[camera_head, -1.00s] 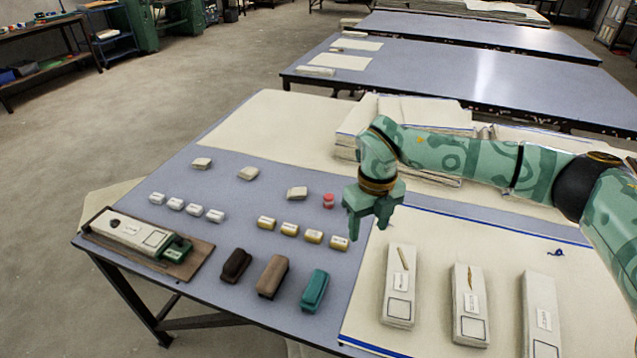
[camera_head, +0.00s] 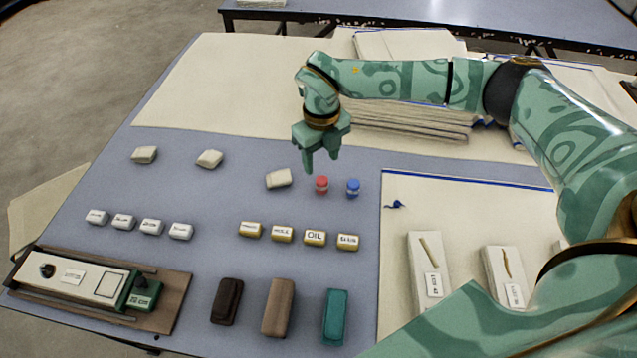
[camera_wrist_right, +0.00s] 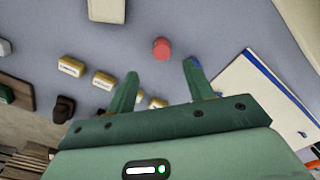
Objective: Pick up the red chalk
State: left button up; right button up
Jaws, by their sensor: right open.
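The red chalk (camera_head: 321,185), a short red cylinder, stands on the blue-grey table just below my right gripper (camera_head: 321,164) in the head view. That gripper points down with its fingers apart and empty. In the right wrist view the red chalk (camera_wrist_right: 161,48) lies ahead of the fingertips, roughly centred between the two fingers of the right gripper (camera_wrist_right: 161,69), and no finger appears to touch it. A similar blue piece (camera_head: 353,188) stands close to the right of the red one. My left gripper is in neither current view.
A white block (camera_head: 279,179) lies left of the red chalk. Labelled yellow blocks (camera_head: 282,234) stand in a row nearer me. Brown and teal blocks (camera_head: 335,316) are at the front. A cream cloth (camera_head: 395,270) with a blue edge lies to the right.

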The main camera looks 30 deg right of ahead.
aim_at(322, 180)
notch_tip(322, 180, down, 4)
jog(key=shift+w+r+b, duration=0.1)
jog(key=shift+b, duration=0.35)
jog(key=shift+f, duration=0.4)
jog(key=f+b, duration=0.2)
jog(key=f, duration=0.3)
jog(key=shift+d+f+b, duration=0.1)
jog(key=shift+d+b, duration=0.1)
jog(key=shift+b, duration=0.2)
jog(key=shift+r, duration=0.2)
jog(key=c, duration=1.1)
